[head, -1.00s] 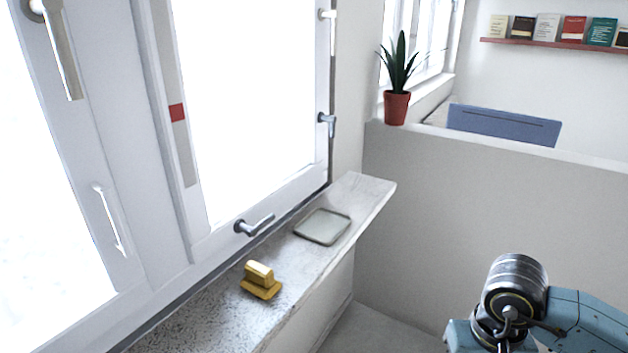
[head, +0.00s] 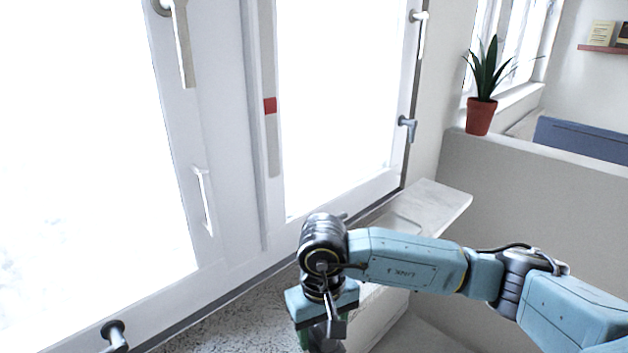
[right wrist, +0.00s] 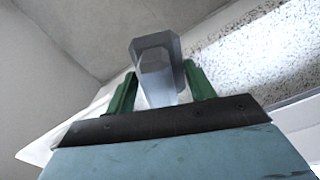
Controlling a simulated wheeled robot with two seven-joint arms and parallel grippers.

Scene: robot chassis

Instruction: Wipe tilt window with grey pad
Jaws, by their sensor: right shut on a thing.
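My right gripper (head: 322,340) reaches in from the right, low over the window sill, pointing down. In the right wrist view its green fingers (right wrist: 160,85) are shut on a grey block-like thing (right wrist: 157,68), which looks like the grey pad or its grip. Its lower end is hidden, so I cannot tell whether it touches the sill. The window has a left pane (head: 80,150) and a right pane (head: 335,110), both bright white; I cannot tell which one tilts. My left gripper is not in view.
The speckled sill (head: 225,325) runs along the window. Window handles (head: 115,335) stick out from the frames. A potted plant (head: 480,115) stands on the partition (head: 560,185) at right.

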